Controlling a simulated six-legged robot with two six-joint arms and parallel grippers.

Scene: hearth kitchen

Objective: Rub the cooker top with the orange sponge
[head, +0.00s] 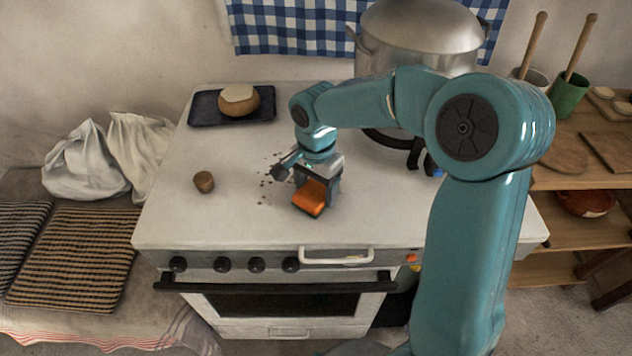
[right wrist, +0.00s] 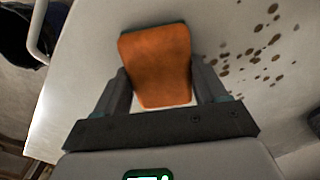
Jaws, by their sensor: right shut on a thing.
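The orange sponge (head: 311,197) is held in my right gripper (head: 318,188), low over the middle of the white cooker top (head: 240,200). In the right wrist view the sponge (right wrist: 158,62) sits between the two fingers of the gripper (right wrist: 163,90), which is shut on it. I cannot tell whether the sponge touches the surface. Dark brown spots (head: 268,178) lie on the cooker top just left of the gripper; they also show right of the sponge in the right wrist view (right wrist: 255,50). My left gripper is not in view.
A small brown object (head: 204,182) stands on the cooker top at left. A dark tray (head: 205,108) with a round loaf-like thing (head: 239,100) lies at the back left. A large metal pot (head: 420,40) stands at the back right, partly behind my arm. The front left of the top is clear.

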